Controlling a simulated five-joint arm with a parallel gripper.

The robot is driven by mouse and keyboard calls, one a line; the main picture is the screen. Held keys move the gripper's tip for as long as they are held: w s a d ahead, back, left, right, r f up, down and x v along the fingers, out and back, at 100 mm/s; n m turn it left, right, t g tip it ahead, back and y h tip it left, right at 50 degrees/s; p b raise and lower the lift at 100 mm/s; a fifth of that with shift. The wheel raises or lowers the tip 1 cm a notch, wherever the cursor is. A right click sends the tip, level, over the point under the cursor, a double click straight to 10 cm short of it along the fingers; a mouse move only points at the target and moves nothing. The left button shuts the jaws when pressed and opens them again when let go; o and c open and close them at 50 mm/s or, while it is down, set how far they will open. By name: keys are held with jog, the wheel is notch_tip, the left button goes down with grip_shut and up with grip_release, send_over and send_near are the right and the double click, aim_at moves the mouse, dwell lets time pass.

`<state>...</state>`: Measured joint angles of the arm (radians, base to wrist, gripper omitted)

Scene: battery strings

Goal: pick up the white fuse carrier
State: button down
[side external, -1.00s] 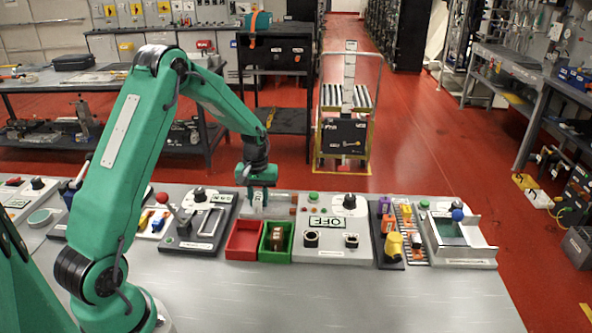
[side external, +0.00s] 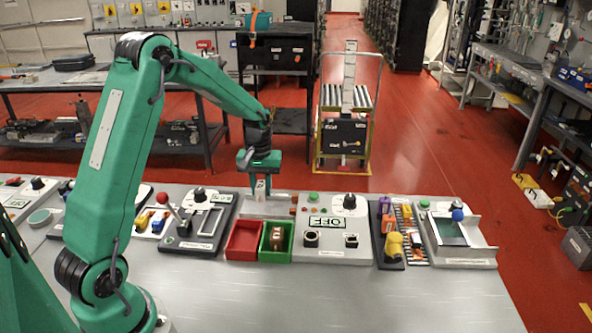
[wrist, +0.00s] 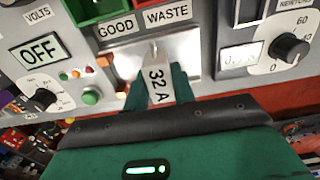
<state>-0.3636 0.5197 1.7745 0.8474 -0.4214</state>
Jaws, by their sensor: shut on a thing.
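The white fuse carrier (wrist: 158,82), marked 32 A, sits between the fingers of my gripper (wrist: 156,88) in the wrist view. In the side external view my gripper (side external: 261,194) points down behind the bins, with the pale carrier (side external: 260,187) between its fingertips. The gripper is shut on the carrier. The carrier appears raised above the metal plate (wrist: 195,45); the exact gap is hard to tell. The fingers hide its sides.
A red bin (side external: 243,255) and a green bin (side external: 264,250) stand in front of the gripper. The OFF panel (side external: 362,230) is to the right. A lever panel (side external: 190,245) is to the left. The front of the bench is clear.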

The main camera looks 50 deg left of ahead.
jog(key=s+d+r, duration=0.1)
jog(key=d+r, duration=0.4)
jog(key=d, duration=0.4)
jog(key=shift+s+d+r, duration=0.15)
jog(key=shift+d+r, duration=0.05)
jog(key=shift+r, duration=0.15)
jog(key=shift+s, duration=0.1)
